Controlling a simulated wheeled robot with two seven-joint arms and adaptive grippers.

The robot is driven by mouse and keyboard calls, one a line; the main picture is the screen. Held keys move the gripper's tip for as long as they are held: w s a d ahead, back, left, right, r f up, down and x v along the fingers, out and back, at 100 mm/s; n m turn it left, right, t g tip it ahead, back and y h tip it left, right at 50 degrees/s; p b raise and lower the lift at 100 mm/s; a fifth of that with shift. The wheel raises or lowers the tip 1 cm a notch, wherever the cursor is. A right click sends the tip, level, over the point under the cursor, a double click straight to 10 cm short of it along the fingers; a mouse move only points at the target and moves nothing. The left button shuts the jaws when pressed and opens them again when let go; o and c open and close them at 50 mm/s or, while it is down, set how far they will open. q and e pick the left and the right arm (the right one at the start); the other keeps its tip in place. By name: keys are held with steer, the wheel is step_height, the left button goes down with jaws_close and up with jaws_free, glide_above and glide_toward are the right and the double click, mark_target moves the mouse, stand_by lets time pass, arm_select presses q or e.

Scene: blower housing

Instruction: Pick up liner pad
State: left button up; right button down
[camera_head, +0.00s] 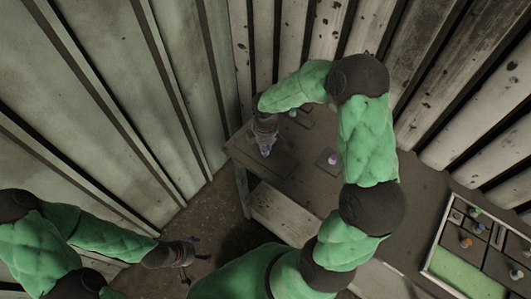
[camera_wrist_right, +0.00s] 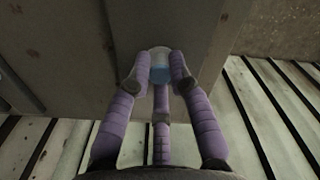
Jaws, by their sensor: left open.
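No part is labelled, so I cannot tell for sure which one is the liner pad. My right gripper (camera_head: 266,145) points down over a dark flat plate (camera_head: 284,166) at the table's left end. In the right wrist view the three purple fingers of this gripper (camera_wrist_right: 160,78) surround a small pale blue, clear-topped knob (camera_wrist_right: 160,64). The fingertips are very close to its sides; I cannot tell whether they press on it. My left gripper (camera_head: 189,262) is open and empty, low at the left, away from the table.
A dark plate with a purple-and-white knob (camera_head: 333,159) lies right of the right gripper. Another plate with a pale knob (camera_head: 293,113) lies behind. A tray (camera_head: 424,268) with a green floor and several knobbed parts stands at the right. Ribbed walls (camera_head: 285,45) border the table.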

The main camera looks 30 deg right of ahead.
steer(key=shift+r, duration=0.15)
steer(key=shift+r, duration=0.6)
steer(key=s+a+r+p, duration=0.3)
steer(key=s+r+p, duration=0.4)
steer(key=s+r, duration=0.6)
step_height(320, 180, up, 4)
steer(key=shift+s+f, duration=0.2)
steer(key=shift+s, duration=0.15)
